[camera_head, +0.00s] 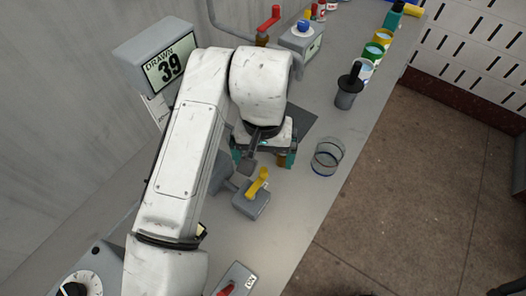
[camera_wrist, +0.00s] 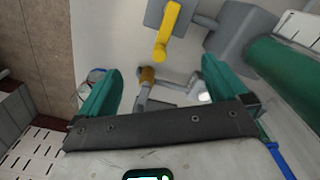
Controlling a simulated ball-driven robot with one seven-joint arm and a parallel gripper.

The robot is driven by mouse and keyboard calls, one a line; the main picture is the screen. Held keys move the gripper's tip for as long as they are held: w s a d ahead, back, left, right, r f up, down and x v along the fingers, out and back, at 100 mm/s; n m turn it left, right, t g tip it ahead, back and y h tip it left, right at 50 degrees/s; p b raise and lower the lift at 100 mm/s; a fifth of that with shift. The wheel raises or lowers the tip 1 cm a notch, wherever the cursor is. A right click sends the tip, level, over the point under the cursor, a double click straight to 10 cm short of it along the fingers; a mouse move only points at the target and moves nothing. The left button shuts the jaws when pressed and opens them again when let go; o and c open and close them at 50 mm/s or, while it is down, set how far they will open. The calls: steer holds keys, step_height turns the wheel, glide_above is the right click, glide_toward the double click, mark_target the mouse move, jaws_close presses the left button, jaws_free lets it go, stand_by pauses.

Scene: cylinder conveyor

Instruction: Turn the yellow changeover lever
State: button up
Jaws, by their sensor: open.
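The yellow changeover lever (camera_head: 260,183) stands on a small grey block (camera_head: 250,204) on the bench, just in front of my gripper in the head view. In the wrist view the lever (camera_wrist: 168,30) hangs from the grey block at the top centre, beyond and between the fingertips. My gripper (camera_head: 265,160) is open, with teal fingers partly hidden by my arm in the head view. In the wrist view the gap between the fingers (camera_wrist: 160,75) holds no lever; the lever looks apart from both fingers.
A clear cup with a blue band (camera_head: 327,158) stands right of my gripper near the bench edge. A dark pot (camera_head: 347,92) and several paint cans (camera_head: 373,52) line the right edge. A red switch (camera_head: 228,287) is at the front.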

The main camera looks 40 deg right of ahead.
mark_target(263, 170)
steer(key=shift+f+b, duration=1.85)
steer(key=shift+f, duration=1.2)
steer(key=c, duration=1.8)
